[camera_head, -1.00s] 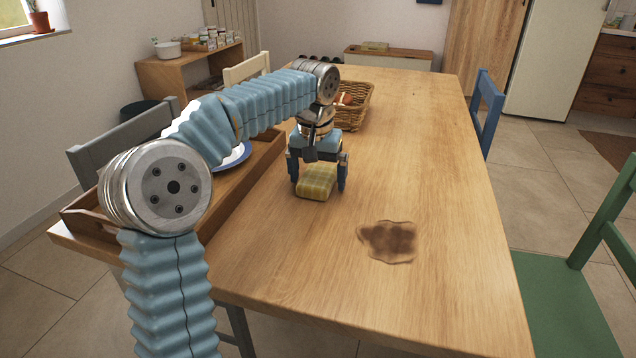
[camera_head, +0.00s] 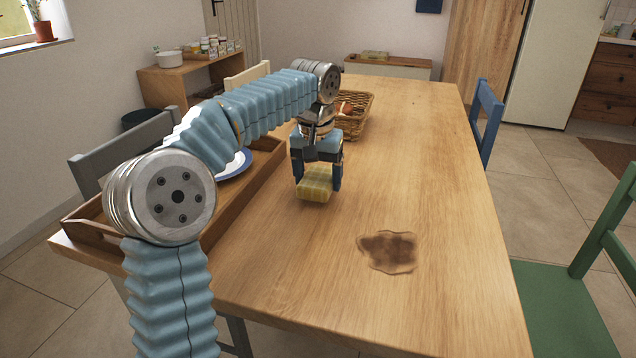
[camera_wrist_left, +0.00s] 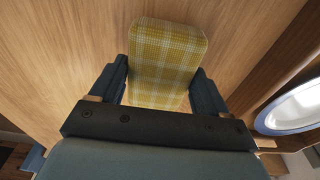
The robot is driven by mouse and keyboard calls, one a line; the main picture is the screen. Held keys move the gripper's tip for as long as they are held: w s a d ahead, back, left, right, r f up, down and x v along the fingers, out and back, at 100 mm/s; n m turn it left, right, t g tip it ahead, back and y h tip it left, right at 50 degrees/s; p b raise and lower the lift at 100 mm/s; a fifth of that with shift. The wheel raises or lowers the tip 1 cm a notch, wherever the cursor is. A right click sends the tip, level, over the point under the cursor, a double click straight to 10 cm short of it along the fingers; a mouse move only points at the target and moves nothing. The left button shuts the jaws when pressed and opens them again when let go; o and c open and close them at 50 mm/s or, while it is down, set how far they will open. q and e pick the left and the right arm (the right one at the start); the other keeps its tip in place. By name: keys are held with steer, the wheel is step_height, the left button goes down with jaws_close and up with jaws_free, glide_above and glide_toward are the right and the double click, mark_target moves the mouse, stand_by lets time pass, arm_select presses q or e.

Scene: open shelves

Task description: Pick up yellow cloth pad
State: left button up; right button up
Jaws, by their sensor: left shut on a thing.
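The yellow checked cloth pad (camera_head: 314,184) is between the fingers of my left gripper (camera_head: 317,180) in the head view, over the wooden table. The left wrist view shows the pad (camera_wrist_left: 166,62) with the left gripper's (camera_wrist_left: 164,88) dark fingers against its two sides. The left gripper is shut on the pad. I cannot tell whether the pad still touches the table. My right gripper is in neither view.
A brown stain (camera_head: 388,251) marks the wooden table (camera_head: 420,150). A wooden tray (camera_head: 268,170) with a blue-rimmed plate (camera_head: 240,164) lies at the left. A wicker basket (camera_head: 356,118) stands behind the gripper. The table's right side is clear.

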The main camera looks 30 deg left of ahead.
arm_select(q)
steer(key=s+r, duration=0.1)
steer(key=r, duration=0.1)
steer(key=s+d+r, duration=0.1)
steer(key=s+r, duration=0.1)
steer(key=s+d+r, duration=0.1)
steer(key=r, duration=0.2)
steer(key=shift+s, duration=0.2)
steer(key=s+d+r, duration=0.3)
steer(key=s+r, duration=0.1)
steer(key=s, duration=0.4)
steer(key=shift+s+d+b, duration=0.2)
steer(key=shift+d+b, duration=0.1)
steer(key=shift+d, duration=0.05)
